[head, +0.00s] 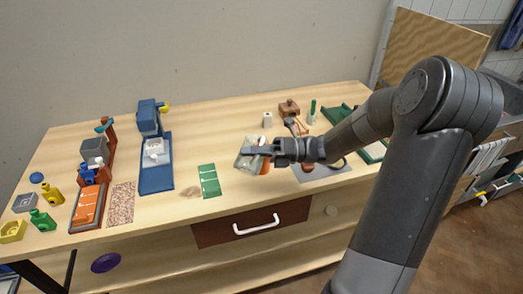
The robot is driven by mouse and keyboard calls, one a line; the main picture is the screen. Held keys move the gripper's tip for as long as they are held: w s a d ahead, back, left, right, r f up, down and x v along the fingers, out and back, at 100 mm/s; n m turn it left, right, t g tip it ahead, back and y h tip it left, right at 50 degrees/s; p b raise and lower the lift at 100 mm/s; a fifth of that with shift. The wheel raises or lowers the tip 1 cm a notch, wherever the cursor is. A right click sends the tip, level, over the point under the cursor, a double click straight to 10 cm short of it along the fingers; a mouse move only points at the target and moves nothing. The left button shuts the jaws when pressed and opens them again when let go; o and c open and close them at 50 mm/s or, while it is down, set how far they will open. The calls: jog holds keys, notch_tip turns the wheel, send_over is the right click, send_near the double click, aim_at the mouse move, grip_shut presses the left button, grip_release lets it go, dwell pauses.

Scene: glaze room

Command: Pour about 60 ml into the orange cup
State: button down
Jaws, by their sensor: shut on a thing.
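My gripper (268,151) is shut on a pale grey-green, see-through vessel (246,160) over the middle of the bench. The vessel looks tilted; its contents are too small to make out. A small orange-brown patch (265,168) shows at the right side of the vessel, under my gripper. It may be the orange cup, but most of it is hidden and I cannot tell whether it touches the vessel. No stream of liquid can be made out.
A green mat (209,180) lies left of the vessel. Farther left are a blue stand (155,176), an orange tray (87,208) and a speckled mat (121,203). The drawer (251,224) is below the bench's front edge.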

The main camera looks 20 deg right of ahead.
aim_at(262, 142)
jog(key=shift+w+d+r+m, duration=0.25)
jog(key=shift+r+m, duration=0.25)
jog(key=shift+r, duration=0.05)
jog(key=shift+s+d+y, duration=0.1)
jog(key=shift+d+y, duration=0.1)
jog(key=shift+y, duration=0.1)
jog(key=shift+s+d+r, duration=0.1)
jog(key=shift+s+d, duration=0.3)
dwell(0.3)
jog(key=shift+d+r+m+p, duration=0.1)
jog(key=shift+d+m+p, duration=0.05)
jog(key=shift+m+p, duration=0.15)
jog(key=shift+w+d+r+m+t+y+p, duration=0.35)
jog(key=shift+w+d+r+m+p, duration=0.3)
jog(key=shift+m, duration=0.25)
dwell(1.4)
jog(key=s+f+n, duration=0.1)
jog(key=a+f+n+h, duration=0.1)
jog(key=n, duration=0.1)
jog(key=s+a+f+n+g, duration=0.1)
jog(key=f, duration=0.1)
jog(key=shift+s+a+h, duration=0.25)
jog(key=shift+s+h, duration=0.05)
jog(key=shift+h, duration=0.05)
jog(key=shift+s+a+f+n+h, duration=0.2)
jog(key=shift+n+h, duration=0.3)
jog(key=shift+n, duration=0.5)
